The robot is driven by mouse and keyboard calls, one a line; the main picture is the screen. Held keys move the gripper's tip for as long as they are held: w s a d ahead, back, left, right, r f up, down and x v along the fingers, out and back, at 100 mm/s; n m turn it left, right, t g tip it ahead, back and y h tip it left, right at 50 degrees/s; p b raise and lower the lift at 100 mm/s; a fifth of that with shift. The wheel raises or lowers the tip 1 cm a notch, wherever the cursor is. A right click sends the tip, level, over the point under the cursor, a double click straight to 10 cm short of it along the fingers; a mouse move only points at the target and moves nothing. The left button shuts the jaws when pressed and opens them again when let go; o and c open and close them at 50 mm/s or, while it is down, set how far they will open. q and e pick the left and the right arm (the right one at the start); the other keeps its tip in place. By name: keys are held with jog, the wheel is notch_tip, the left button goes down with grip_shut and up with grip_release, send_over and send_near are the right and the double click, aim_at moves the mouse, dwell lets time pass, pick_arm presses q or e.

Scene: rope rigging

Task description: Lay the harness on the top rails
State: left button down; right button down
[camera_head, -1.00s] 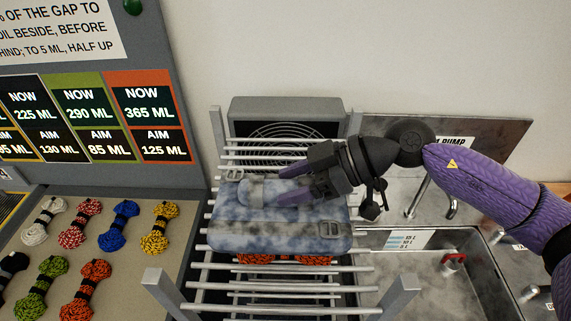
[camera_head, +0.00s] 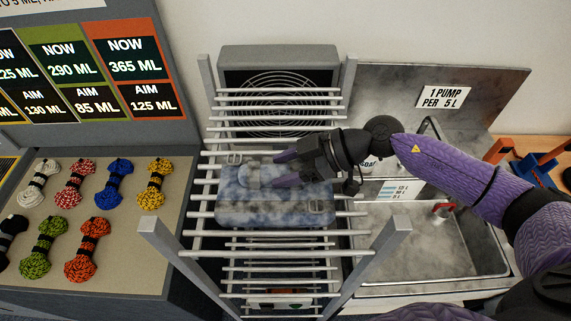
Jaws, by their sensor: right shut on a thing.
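The harness (camera_head: 270,212) is a blue-grey mottled pad with grey buckles and a rolled strap on top. It lies roughly flat across the rails at the middle of the rack. The top rails (camera_head: 280,107) are light grey bars running crosswise on the metal rack, with further bars below them. My right gripper (camera_head: 280,170) comes in from the right over the harness. Its purple fingers are shut on the rolled strap part at the harness's top left. Whether the harness's underside rests fully on the rails is hidden. My left gripper is not in view.
A grey fan unit (camera_head: 280,65) stands behind the rack. A metal sink (camera_head: 440,245) with a tap is at the right. A tray (camera_head: 140,250) of coloured rope bundles (camera_head: 115,183) lies at the left under a board of ML labels. Rack posts (camera_head: 160,240) rise at the corners.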

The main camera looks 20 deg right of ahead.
jog(key=shift+c, duration=0.4)
grip_release()
jog(key=b+v, duration=0.2)
jog(key=v, duration=1)
jog(key=shift+r, duration=0.1)
